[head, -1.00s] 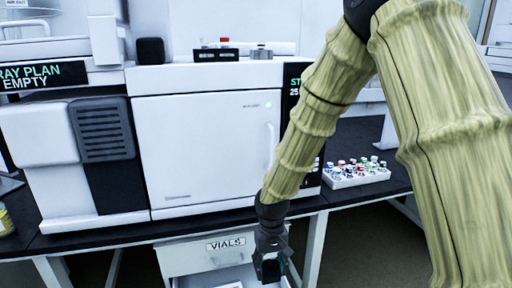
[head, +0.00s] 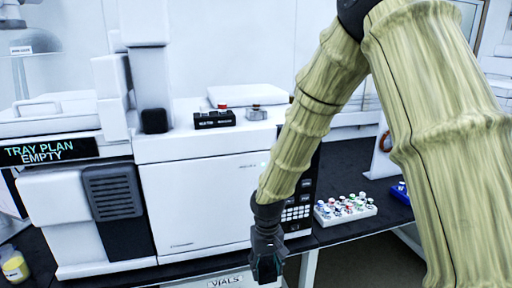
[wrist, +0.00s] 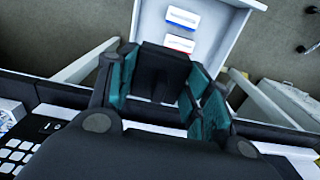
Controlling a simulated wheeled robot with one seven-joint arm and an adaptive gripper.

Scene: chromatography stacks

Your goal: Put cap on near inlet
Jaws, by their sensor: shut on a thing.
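My gripper (head: 268,262) hangs at the front of the white instrument, below its top and near the bench edge. In the wrist view my gripper (wrist: 165,85) has its teal-padded fingers on either side of a dark thing (wrist: 158,72). It is shut on it, but I cannot tell its shape or whether it is the cap. On the white instrument (head: 205,200) top sit a black block with a red cap (head: 213,118) and a small grey round fitting (head: 256,113). I cannot tell which of these is the near inlet.
An open drawer (wrist: 205,20) holding blue- and red-marked packs lies below the bench edge. A white rack of several coloured vials (head: 345,210) stands right of the instrument. A dark keypad (wrist: 15,155) is close by my gripper.

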